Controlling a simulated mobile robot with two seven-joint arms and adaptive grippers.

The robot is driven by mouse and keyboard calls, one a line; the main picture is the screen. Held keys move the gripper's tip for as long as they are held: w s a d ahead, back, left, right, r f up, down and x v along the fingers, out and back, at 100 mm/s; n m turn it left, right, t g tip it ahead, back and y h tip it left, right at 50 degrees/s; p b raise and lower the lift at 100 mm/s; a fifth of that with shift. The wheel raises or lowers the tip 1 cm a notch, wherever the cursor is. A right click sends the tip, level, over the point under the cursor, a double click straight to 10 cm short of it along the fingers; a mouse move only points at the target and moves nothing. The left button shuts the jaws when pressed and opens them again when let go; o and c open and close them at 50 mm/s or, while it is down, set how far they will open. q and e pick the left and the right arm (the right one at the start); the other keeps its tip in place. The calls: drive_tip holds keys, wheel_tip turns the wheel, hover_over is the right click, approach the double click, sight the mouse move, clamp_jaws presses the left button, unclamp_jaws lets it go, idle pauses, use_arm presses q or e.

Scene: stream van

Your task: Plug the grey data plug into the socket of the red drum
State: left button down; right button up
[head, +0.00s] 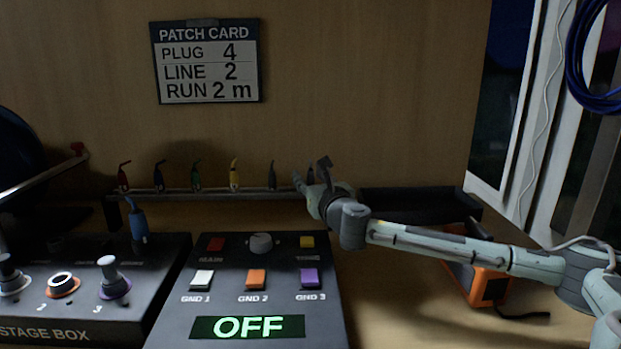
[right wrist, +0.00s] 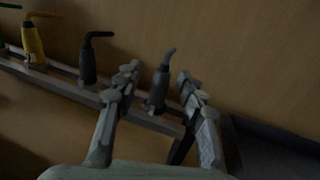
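The grey plug (right wrist: 159,88) stands upright in the rack rail (right wrist: 125,108), its bent cable end up. In the right wrist view it lies between the two fingers of my right gripper (right wrist: 157,78), which is open, with a gap visible on both sides. In the head view my right gripper (head: 312,174) is at the right end of the rail and partly hides this plug. A dark round thing (head: 14,165) with a red-tipped bar is cut off at the left edge; I cannot tell whether it is the red drum. My left gripper is not in view.
Beside the grey plug stand a dark plug (right wrist: 88,62) and a yellow plug (right wrist: 33,42); red, blue and green ones are further left. The button console (head: 320,325), stage box (head: 160,300) and an orange device (head: 478,285) stand in front. A dark tray (head: 425,204) is right.

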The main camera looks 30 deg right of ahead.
drive_tip(key=c, duration=0.9)
clamp_jaws()
drive_tip(key=shift+r, duration=0.1)
